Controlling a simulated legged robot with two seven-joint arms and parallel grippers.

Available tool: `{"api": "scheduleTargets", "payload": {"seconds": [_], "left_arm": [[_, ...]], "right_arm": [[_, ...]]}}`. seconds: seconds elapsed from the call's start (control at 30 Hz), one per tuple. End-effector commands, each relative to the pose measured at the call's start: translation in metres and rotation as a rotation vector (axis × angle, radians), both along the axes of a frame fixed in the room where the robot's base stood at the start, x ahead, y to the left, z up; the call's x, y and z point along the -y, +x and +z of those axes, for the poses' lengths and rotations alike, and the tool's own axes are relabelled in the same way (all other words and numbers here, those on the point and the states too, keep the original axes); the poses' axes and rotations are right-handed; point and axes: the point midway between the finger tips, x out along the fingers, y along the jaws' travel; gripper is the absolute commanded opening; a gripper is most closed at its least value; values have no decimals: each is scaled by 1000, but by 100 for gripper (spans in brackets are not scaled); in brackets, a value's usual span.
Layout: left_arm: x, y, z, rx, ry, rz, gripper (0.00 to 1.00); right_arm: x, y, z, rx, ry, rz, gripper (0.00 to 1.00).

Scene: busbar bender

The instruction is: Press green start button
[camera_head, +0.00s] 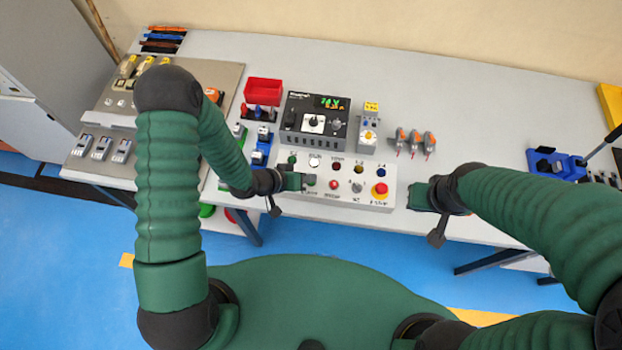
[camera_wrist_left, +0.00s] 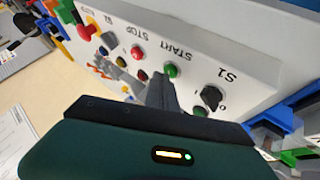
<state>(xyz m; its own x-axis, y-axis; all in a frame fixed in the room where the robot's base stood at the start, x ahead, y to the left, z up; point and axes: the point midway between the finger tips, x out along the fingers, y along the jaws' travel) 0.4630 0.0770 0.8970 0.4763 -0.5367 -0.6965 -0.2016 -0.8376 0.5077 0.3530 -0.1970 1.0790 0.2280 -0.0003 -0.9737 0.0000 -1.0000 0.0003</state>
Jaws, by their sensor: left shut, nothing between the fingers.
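In the head view the fingers partly hide that spot. My right gripper (camera_head: 415,195) hangs right of the box, near the table's front edge; its fingers are not clear.
A black S1 knob (camera_wrist_left: 211,97) and a red stop button (camera_wrist_left: 143,75) flank the start button. A red emergency stop (camera_head: 380,189) sits at the box's right end. A black display unit (camera_head: 314,122) stands behind.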

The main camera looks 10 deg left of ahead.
Motion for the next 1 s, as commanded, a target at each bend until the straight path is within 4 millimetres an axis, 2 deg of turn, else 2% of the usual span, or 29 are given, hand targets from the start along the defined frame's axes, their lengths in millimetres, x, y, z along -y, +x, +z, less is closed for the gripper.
{"api": "scheduleTargets", "payload": {"seconds": [0.37,0.7,1.0], "left_arm": [[0,-1,-1,-2,0,-1,0],[0,-1,16,-1,0,0,0],[0,0,15,-1,0,-1,0]], "right_arm": [[0,0,-1,0,0,0,0],[0,0,16,0,0,0,0],[0,0,15,0,0,0,0]]}}
